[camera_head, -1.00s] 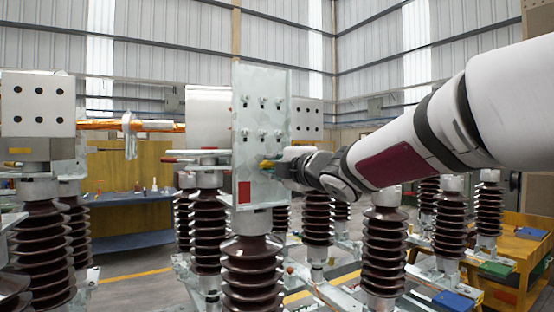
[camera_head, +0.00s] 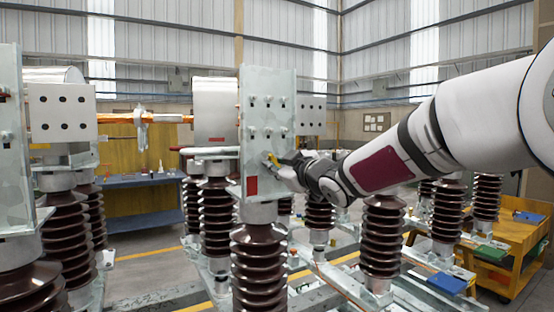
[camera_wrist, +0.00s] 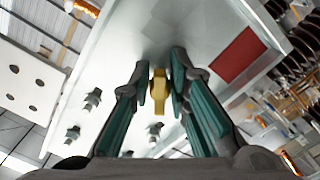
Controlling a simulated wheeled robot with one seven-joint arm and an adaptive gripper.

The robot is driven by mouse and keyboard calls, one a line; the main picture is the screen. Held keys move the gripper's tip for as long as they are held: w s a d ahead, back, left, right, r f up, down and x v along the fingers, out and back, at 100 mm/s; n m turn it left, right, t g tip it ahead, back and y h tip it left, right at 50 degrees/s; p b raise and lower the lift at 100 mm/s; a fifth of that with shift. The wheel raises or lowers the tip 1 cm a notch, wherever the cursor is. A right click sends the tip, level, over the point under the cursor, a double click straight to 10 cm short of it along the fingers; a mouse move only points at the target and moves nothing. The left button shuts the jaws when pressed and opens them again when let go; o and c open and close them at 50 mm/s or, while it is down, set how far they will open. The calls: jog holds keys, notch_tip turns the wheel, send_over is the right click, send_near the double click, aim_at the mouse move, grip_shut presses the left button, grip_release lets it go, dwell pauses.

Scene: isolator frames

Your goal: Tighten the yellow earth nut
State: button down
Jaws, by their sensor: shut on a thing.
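The yellow earth nut (camera_wrist: 158,88) sits on the face of an upright grey metal plate (camera_wrist: 165,30), low on it beside a red patch. In the head view the plate (camera_head: 268,95) stands on a brown ribbed insulator, and a small yellow part (camera_head: 273,158) shows at my gripper (camera_head: 280,164). In the wrist view my gripper (camera_wrist: 160,80) has its two green-padded fingers on either side of the nut, shut on it. The fingers and the nut's own shape hide where it meets the plate.
Several bolts (camera_wrist: 93,98) stick out of the plate beside my fingers. Another upright plate (camera_head: 18,150) stands at the far left. Brown insulators (camera_head: 383,235) stand around and below my arm. A yellow cart (camera_head: 520,245) is at the right, a bench (camera_head: 145,180) behind.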

jog(key=m+p, duration=0.1)
jog(key=m, duration=0.1)
jog(key=m+p, duration=0.1)
jog(key=m, duration=0.2)
jog(key=shift+s+a+f+m, duration=0.15)
jog(key=shift+f+m, duration=0.05)
jog(key=shift+m, duration=0.1)
dwell(0.4)
jog(key=c, duration=1.7)
grip_release()
jog(key=v, duration=1.2)
